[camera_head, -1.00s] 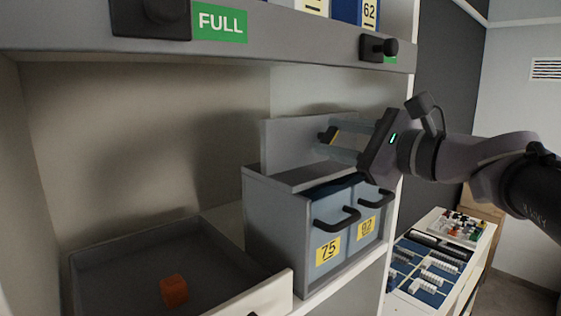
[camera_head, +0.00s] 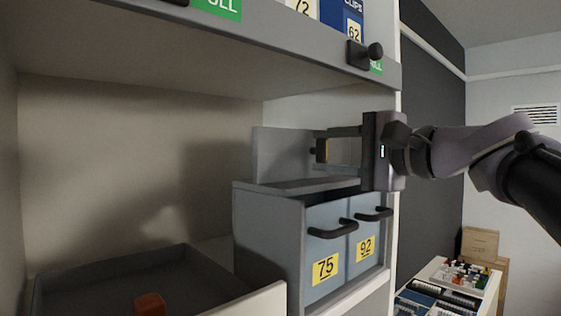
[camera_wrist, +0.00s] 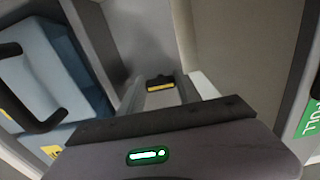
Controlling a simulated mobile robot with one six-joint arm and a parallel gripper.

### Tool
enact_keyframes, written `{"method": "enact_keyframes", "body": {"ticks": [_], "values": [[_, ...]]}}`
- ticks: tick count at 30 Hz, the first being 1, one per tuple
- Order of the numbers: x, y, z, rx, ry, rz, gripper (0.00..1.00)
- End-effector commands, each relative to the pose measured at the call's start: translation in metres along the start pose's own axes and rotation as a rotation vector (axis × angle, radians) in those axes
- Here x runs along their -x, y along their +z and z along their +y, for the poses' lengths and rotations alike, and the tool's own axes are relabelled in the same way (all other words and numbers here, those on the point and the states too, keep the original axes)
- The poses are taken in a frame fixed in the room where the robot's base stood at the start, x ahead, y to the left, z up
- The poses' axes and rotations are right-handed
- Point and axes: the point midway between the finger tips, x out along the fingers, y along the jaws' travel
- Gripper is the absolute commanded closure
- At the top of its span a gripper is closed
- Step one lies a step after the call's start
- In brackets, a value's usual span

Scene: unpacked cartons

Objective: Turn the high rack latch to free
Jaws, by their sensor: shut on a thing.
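A small black piece with a yellow face (camera_head: 321,150), which I take to be the latch, sits beside a grey upright panel (camera_head: 275,152) above and behind the drawer box. My gripper (camera_head: 318,150) reaches in from the right, one finger above the piece and one below, and is shut on it. In the wrist view the black-and-yellow piece (camera_wrist: 160,83) lies between the fingertips (camera_wrist: 161,88), in front of the grey panel. Its pivot and any markings for its positions are too small to make out.
The drawer box with labels 75 and 92 (camera_head: 270,218) stands just below my gripper. A shelf edge with a black knob (camera_head: 358,54) and green labels runs above. A grey tray (camera_head: 75,284) with an orange block (camera_head: 150,304) is at lower left. The white rack post (camera_head: 391,220) is close beside my gripper.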

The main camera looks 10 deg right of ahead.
Motion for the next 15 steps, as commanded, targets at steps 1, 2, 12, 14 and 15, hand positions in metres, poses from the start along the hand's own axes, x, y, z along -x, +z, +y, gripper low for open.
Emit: {"method": "enact_keyframes", "body": {"ticks": [1, 2, 12, 14, 15], "values": [[-0.0001, -0.0003, 0.002, 0.011, 0.001, 0.0, 1.0], [-0.0001, -0.0004, 0.0019, 0.018, 0.001, 0.0, 1.0], [-0.0001, -0.0004, 0.0005, 0.047, 0.001, 0.0, 1.0], [-0.0001, -0.0004, 0.0004, 0.047, 0.001, 0.0, 1.0], [-0.0001, -0.0004, 0.0004, 0.047, 0.001, 0.0, 1.0]]}}
